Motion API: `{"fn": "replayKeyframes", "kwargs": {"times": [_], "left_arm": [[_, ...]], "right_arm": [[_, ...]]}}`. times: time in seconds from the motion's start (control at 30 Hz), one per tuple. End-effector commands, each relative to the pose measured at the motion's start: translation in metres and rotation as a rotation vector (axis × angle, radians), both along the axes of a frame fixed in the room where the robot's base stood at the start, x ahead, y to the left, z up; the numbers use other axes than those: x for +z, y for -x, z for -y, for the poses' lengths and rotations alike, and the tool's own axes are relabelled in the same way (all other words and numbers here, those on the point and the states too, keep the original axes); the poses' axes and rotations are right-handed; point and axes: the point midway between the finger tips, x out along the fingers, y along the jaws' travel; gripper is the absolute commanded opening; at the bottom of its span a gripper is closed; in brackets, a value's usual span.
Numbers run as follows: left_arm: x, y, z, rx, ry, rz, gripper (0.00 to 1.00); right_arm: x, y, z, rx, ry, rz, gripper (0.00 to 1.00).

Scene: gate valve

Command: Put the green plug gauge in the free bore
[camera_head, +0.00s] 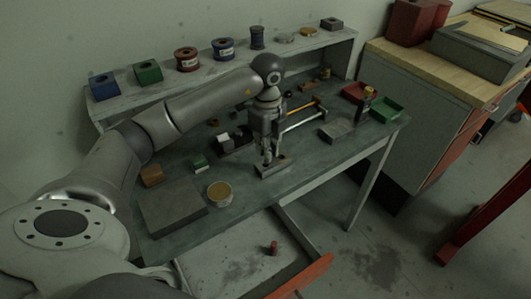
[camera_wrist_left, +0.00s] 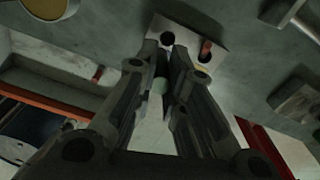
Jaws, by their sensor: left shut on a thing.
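My left gripper (camera_head: 267,160) is low over a small grey plate (camera_head: 282,167) near the table's front edge. In the left wrist view its fingers (camera_wrist_left: 165,62) are closed on a small part with a pale, greenish-grey end (camera_wrist_left: 159,87), which I take to be the green plug gauge. The fingers hide most of it. The plate (camera_wrist_left: 187,30) shows just beyond the fingertips, with one dark open bore (camera_wrist_left: 167,38) and a red pin (camera_wrist_left: 206,49) beside it. Whether the gauge touches the plate I cannot tell. My right gripper is not in view.
A grey slab (camera_head: 172,207) and a round tin (camera_head: 219,193) stand left of the plate. Red (camera_head: 358,92) and green (camera_head: 385,109) trays are at the right. A shelf (camera_head: 190,80) with blocks and spools runs behind. A red cylinder (camera_head: 274,247) lies below the table.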

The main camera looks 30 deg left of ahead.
Motion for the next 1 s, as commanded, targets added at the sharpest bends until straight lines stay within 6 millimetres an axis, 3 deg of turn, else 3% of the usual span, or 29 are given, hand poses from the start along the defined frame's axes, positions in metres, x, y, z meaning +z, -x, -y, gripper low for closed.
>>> {"fn": "replayKeyframes", "kwargs": {"times": [0.23, 0.47, 0.83, 0.87, 0.9, 1.0], "left_arm": [[-0.018, -0.009, -0.012, 0.001, 0.001, -0.002, 0.00], [-0.045, -0.008, -0.011, -0.001, 0.001, -0.001, 0.00], [-0.051, -0.009, -0.010, -0.001, 0.001, 0.001, 0.00], [-0.051, -0.009, -0.010, -0.001, 0.001, 0.002, 0.14], [-0.050, -0.009, -0.010, -0.001, 0.001, 0.001, 0.19], [-0.050, -0.009, -0.010, -0.001, 0.001, 0.001, 0.20]], "right_arm": [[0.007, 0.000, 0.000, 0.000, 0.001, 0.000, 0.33], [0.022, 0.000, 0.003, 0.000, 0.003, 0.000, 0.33], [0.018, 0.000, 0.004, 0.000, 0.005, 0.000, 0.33], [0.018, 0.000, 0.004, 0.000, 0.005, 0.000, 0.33], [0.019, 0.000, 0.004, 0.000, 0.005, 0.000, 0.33], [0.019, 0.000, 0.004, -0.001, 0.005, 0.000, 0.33]]}}
